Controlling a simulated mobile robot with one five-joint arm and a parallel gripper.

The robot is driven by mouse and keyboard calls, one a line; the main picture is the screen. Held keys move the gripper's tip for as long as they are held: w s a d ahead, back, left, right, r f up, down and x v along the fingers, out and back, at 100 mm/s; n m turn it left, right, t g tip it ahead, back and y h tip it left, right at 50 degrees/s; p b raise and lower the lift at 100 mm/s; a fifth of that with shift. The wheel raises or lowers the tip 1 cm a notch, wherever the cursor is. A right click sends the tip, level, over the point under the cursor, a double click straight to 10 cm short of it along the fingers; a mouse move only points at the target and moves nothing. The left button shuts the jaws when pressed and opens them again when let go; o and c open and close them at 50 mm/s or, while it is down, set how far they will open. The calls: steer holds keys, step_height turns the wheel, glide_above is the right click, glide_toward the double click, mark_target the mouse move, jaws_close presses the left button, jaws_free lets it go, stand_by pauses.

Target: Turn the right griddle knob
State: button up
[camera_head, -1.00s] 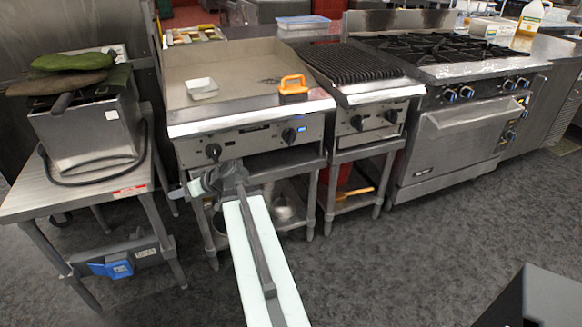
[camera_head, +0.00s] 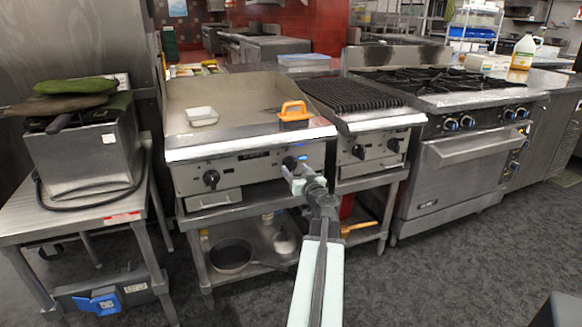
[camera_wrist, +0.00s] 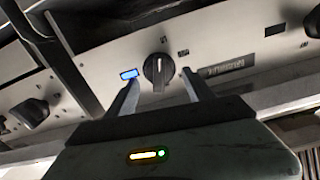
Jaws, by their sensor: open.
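The griddle (camera_head: 176,157) is the flat-topped unit at the left of the cooking line in the head view. Its right knob (camera_head: 290,162) is a black dial on the front panel, partly hidden by my gripper (camera_head: 297,175). In the wrist view the right knob (camera_wrist: 158,68) is near the centre, its grip bar roughly upright with a white mark. My gripper (camera_wrist: 160,80) is open, one finger on each side of the knob's lower part in the picture. I cannot tell whether the fingers touch it. The left griddle knob (camera_head: 211,180) is clear of my gripper.
A small blue display (camera_wrist: 129,74) is beside the right knob. The charbroiler (camera_head: 371,120) stands to the right, with its own knobs (camera_head: 359,152). An orange-handled press (camera_head: 294,113) and a white dish (camera_head: 202,116) are on the griddle. Pots (camera_head: 231,253) sit on the shelf below.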

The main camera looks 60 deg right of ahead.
mark_target(293, 167)
steer(key=x, duration=0.4)
steer(key=shift+w+d, duration=0.2)
steer(key=shift+w, duration=0.05)
steer(key=shift+c, duration=0.3)
steer(key=c, duration=1)
steer(key=shift+a+f, duration=0.1)
steer(key=shift+a, duration=0.1)
steer(key=shift+d, duration=0.1)
